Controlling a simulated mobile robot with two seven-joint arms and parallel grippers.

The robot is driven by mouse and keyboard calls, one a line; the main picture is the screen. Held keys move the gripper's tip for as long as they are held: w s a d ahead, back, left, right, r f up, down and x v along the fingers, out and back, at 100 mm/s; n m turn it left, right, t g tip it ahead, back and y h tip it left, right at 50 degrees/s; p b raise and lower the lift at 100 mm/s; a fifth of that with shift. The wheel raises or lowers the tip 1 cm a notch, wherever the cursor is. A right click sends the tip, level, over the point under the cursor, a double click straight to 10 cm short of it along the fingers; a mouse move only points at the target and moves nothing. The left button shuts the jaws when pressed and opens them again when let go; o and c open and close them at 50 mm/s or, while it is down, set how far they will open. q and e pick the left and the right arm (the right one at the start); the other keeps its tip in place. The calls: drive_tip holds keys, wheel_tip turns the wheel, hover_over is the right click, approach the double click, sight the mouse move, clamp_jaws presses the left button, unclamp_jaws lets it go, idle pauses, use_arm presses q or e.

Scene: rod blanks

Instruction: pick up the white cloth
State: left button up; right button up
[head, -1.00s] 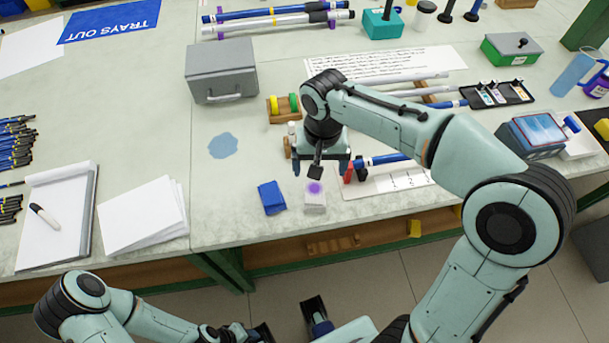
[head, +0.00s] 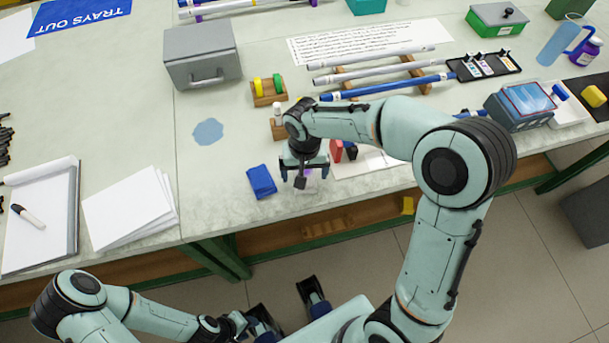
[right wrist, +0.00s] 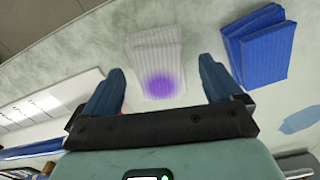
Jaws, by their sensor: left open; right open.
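The white cloth (right wrist: 155,48) is a folded, ribbed pad with a purple stain. It lies flat near the bench's front edge. In the head view the white cloth (head: 313,188) is mostly hidden under my right gripper. My right gripper (head: 304,176) points down over it, open and empty. In the right wrist view the fingers of the right gripper (right wrist: 161,68) stand apart on either side of the cloth's stained end, not closed on it. My left gripper (head: 287,308) is open and empty, low in front of the bench.
A folded blue cloth (head: 261,181) lies just left of the white cloth; it also shows in the right wrist view (right wrist: 262,45). A red block (head: 336,151) and a white card (head: 372,163) are to the right. A blue puddle (head: 208,131) lies further left.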

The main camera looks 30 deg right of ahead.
drive_tip(key=shift+f, duration=0.35)
drive_tip(key=c, duration=1.1)
drive_tip(key=shift+c, duration=0.2)
drive_tip(key=shift+r, duration=0.15)
